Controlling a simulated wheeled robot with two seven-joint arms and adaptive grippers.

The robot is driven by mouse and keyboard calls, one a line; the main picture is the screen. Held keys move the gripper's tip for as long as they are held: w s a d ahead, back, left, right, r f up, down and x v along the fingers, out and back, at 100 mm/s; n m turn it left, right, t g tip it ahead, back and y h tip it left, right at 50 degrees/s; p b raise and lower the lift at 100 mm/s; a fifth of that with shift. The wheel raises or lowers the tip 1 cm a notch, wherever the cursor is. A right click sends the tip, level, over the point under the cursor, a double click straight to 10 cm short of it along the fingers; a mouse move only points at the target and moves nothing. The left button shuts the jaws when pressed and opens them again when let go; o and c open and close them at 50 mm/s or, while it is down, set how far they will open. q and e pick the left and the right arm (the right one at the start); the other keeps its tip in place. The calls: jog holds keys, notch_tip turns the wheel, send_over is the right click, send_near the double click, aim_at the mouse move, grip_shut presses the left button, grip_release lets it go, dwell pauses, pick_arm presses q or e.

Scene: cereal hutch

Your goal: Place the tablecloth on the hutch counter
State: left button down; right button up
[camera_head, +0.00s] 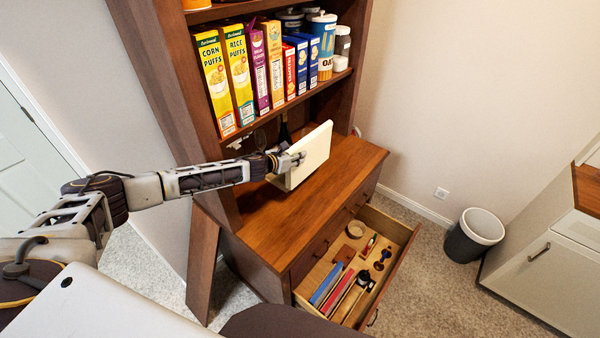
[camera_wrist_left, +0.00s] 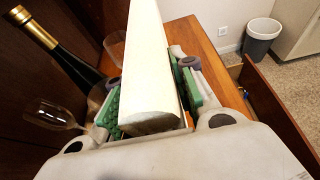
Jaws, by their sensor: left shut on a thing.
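The tablecloth (camera_head: 311,152) is a cream-white folded slab, held upright just over the hutch counter (camera_head: 320,200). My left gripper (camera_head: 291,160) is shut on it, reaching in from the left. In the left wrist view the tablecloth (camera_wrist_left: 150,70) stands between the green-padded fingers of my left gripper (camera_wrist_left: 152,110). I cannot tell whether its lower edge touches the wooden counter. My right gripper is not in view.
A wine bottle (camera_wrist_left: 62,52) and a wine glass (camera_wrist_left: 52,115) stand close beside my left gripper. Cereal boxes (camera_head: 238,75) fill the shelf above. An open drawer (camera_head: 392,225) with several items juts out below the counter. The counter's right part is clear.

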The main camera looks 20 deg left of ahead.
aim_at(297, 174)
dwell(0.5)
pick_arm(q)
jog(key=shift+f+b, duration=3)
jog(key=shift+f, duration=0.15)
jog(key=shift+f+b, duration=1)
jog(key=shift+b, duration=0.25)
jog(key=shift+f+b, duration=0.75)
jog(key=shift+b, duration=0.1)
